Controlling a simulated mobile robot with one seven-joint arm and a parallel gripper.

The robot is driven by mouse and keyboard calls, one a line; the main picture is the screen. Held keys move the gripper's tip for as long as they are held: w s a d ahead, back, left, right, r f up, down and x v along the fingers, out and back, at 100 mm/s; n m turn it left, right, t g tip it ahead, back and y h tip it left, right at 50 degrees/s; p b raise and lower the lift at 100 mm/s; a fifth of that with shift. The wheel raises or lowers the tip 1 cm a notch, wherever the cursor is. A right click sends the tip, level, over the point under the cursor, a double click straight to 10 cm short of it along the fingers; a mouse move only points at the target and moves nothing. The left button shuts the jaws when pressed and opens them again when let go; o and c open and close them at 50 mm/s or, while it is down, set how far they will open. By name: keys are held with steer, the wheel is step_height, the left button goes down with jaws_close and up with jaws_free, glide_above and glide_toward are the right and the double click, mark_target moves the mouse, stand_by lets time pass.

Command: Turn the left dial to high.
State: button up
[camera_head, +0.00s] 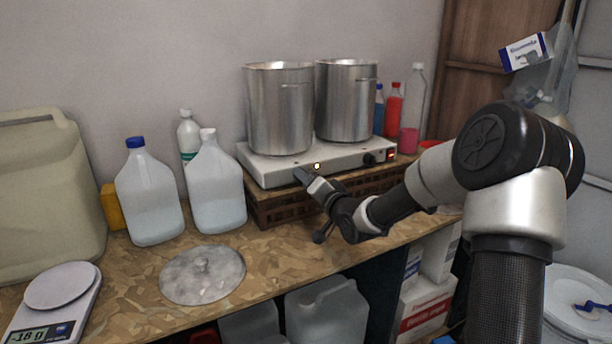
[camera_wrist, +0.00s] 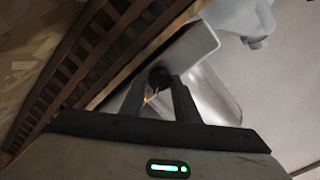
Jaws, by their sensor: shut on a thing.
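The hot plate (camera_head: 270,173) is a pale double burner with its front panel facing me. In the head view its right dial (camera_head: 370,158) is a dark knob, and my gripper (camera_head: 304,176) is at the left part of the panel, covering the left dial. In the wrist view the left dial (camera_wrist: 158,75) is a dark round knob between the two fingertips of my gripper (camera_wrist: 159,90), which is shut on it. The dial's setting cannot be read.
Two steel pots (camera_head: 280,110) (camera_head: 346,100) stand on the hot plate, which rests on a brown slatted crate (camera_head: 268,211). White jugs (camera_head: 150,195), a round metal lid (camera_head: 202,274) and a scale (camera_head: 55,305) are to the left. Bottles (camera_head: 393,108) stand behind right.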

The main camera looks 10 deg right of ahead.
steer(key=shift+m+p, duration=0.3)
steer(key=shift+m, duration=0.4)
steer(key=o, duration=1)
steer(key=shift+o, duration=0.2)
steer(key=shift+s, duration=0.1)
steer(key=f+p+v, duration=0.1)
steer(key=v, duration=1.6)
steer(key=shift+r, duration=0.4)
steer(key=shift+d, duration=0.1)
